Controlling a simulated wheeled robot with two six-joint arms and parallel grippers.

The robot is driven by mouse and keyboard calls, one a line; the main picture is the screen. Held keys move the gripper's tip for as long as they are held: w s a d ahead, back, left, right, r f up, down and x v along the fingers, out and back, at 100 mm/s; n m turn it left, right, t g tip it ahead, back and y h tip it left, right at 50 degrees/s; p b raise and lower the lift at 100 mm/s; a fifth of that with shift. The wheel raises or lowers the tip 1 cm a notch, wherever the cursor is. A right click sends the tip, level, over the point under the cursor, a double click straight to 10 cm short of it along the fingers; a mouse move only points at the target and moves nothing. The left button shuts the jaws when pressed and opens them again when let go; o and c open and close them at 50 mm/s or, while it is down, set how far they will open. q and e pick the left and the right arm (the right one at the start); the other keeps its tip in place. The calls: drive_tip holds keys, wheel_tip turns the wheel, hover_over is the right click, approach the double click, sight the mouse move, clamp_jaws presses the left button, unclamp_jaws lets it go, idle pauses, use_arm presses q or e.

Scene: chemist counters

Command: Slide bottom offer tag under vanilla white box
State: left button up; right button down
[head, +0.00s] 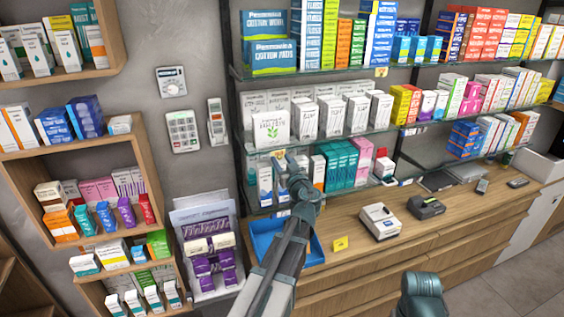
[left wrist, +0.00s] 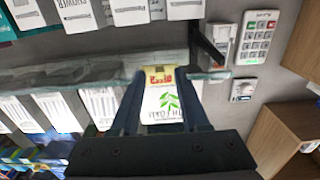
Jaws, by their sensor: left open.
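A white box with a green leaf (head: 270,128) stands at the left end of the middle glass shelf. A small yellow offer tag (head: 279,153) is at that shelf's front edge, just below the box. My left gripper (head: 289,163) is at this edge, beside the tag. In the left wrist view, which looks upside down, the open fingers (left wrist: 162,82) lie on either side of the yellow and red tag (left wrist: 160,73) and the leaf-printed box face (left wrist: 165,103). I cannot tell if the fingers touch the tag. Another yellow tag (head: 381,72) is on the top shelf edge.
More white boxes (head: 331,116) stand right of the leaf box. Boxes on the lower shelf (head: 340,163) are close to my gripper. A blue tray (head: 262,228), a yellow card (head: 340,244) and a white device (head: 380,222) are on the counter. A keypad (head: 183,131) hangs on the wall.

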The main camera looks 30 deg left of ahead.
use_arm(q)
drive_tip(key=shift+c, duration=0.2)
clamp_jaws()
idle(1.1)
